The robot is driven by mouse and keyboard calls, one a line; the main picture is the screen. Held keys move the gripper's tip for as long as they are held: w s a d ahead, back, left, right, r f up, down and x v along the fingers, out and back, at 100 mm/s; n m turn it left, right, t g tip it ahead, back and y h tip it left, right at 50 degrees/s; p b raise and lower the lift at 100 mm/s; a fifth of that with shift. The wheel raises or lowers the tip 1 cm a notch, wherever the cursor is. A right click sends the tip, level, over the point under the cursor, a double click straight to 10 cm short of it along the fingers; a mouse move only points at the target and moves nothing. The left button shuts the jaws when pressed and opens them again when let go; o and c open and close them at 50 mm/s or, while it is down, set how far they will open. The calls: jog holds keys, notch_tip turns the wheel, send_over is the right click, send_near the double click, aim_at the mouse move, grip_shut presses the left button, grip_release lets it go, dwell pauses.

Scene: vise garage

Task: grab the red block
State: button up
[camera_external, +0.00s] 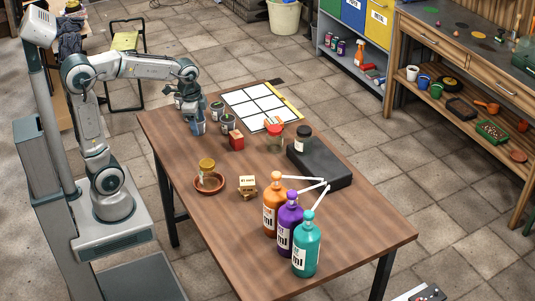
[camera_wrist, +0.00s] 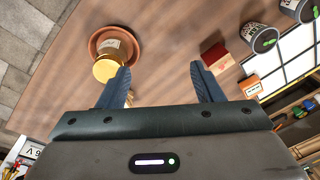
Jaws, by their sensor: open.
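The red block (camera_external: 237,140) stands on the wooden table, just right of my gripper (camera_external: 197,125) in the external view. In the wrist view, the red block (camera_wrist: 217,57) shows a red face and a tan side. My gripper (camera_wrist: 163,78) is open and empty, with blue-grey fingers. The right fingertip appears close to the block's edge, and the block lies outside the gap between the fingers. I cannot tell whether they touch.
Grey tins (camera_external: 228,123) stand close behind the block. A red-lidded jar (camera_external: 275,138) and black case (camera_external: 320,164) are to its right. A gold-lidded jar (camera_external: 207,169) sits in a terracotta saucer (camera_external: 197,186). Bottles (camera_external: 306,250) stand at the front. A white grid board (camera_external: 262,103) lies behind.

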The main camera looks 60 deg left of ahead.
jog(key=w+a+f+m, duration=0.1)
jog(key=w+a+m, duration=0.3)
jog(key=w, duration=0.5)
jog(key=m+g+b, duration=0.2)
jog(key=m, duration=0.4)
send_over(236, 134)
notch_tip(236, 134, down, 3)
jog(key=shift+m, duration=0.3)
notch_tip(236, 134, down, 8)
jog(key=shift+s, duration=0.15)
jog(key=shift+w+f+b, duration=0.2)
jog(key=shift+f+b, duration=0.2)
jog(key=shift+f, duration=2.6)
jog(key=c, duration=1.1)
